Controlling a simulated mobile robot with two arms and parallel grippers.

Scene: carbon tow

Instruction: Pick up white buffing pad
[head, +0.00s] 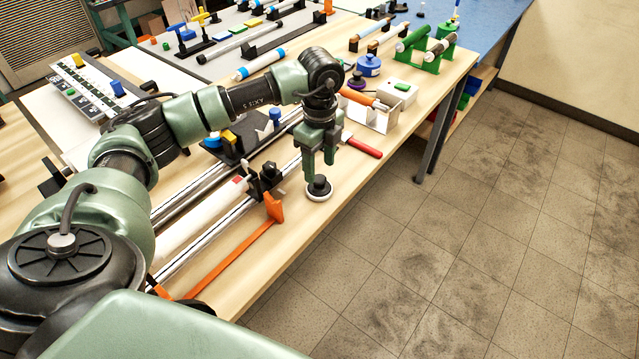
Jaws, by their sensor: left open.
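The white buffing pad (319,192) is a small round disc with a white rim and a black knob on top. It lies on the wooden bench (345,185) near its right edge. My left gripper (319,170) points straight down just above the pad, with its fingers open and apart. The fingertips are close to the black knob; I cannot tell whether they touch it. My right gripper is not in view.
A red-handled tool (364,147) lies just behind the pad. An orange long-handled tool (235,258) and metal rails (205,233) with a black clamp (264,180) lie to the left. Open tiled floor (450,240) is to the right.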

